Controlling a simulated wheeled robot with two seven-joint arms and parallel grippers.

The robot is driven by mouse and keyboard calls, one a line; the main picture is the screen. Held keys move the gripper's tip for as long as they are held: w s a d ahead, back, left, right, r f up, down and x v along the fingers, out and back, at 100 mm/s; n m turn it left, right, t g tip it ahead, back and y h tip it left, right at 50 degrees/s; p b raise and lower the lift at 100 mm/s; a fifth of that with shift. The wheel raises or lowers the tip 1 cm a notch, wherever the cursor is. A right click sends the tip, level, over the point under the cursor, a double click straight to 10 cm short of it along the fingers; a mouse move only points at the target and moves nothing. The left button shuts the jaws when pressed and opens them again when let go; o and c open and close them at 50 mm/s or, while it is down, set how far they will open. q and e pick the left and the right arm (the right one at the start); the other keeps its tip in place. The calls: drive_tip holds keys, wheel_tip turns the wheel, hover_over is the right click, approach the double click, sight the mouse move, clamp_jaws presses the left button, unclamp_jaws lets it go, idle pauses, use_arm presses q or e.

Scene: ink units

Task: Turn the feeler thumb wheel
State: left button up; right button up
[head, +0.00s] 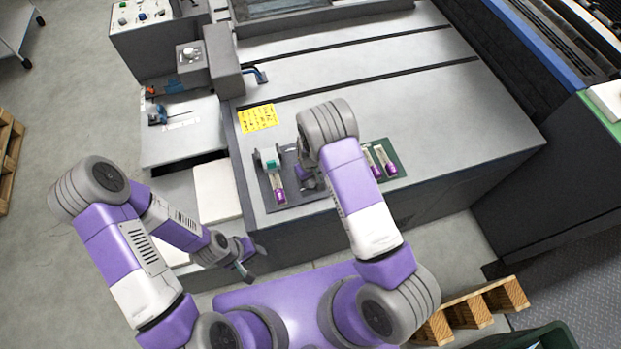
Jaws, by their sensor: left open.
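I cannot pick out the feeler thumb wheel for certain. A pale round knob (189,53) sits on a grey housing at the upper left of the machine. A small blue part (261,76) sticks out at the foot of the larger grey block. My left gripper (247,268) is open and empty, low in front of the machine's near side, well apart from both. My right gripper (311,182) is over the dark tray on the machine top, beside a purple-ended piece (279,195). My own arm hides much of it, so its jaws are unclear.
The dark tray (291,205) carries a teal-topped piece (271,162). A green tray (394,155) with purple-ended pieces lies to its right. A yellow note (257,118) lies on the machine top (430,110), which is largely clear. Wooden pallets stand at left and lower right.

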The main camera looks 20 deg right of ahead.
sight(311, 181)
drive_tip(key=c, duration=0.4)
drive_tip(key=m+b, duration=0.1)
drive_tip(key=m, duration=0.1)
drive_tip(key=shift+f+m+b, duration=0.1)
drive_tip(key=shift+m+b, duration=0.2)
drive_tip(key=shift+b, duration=0.1)
drive_tip(key=shift+m, duration=0.8)
drive_tip(key=o, duration=1)
drive_tip(key=shift+o, duration=0.2)
drive_tip(key=shift+r, duration=0.2)
wheel_tip(311, 181, up, 8)
drive_tip(key=shift+f, duration=0.25)
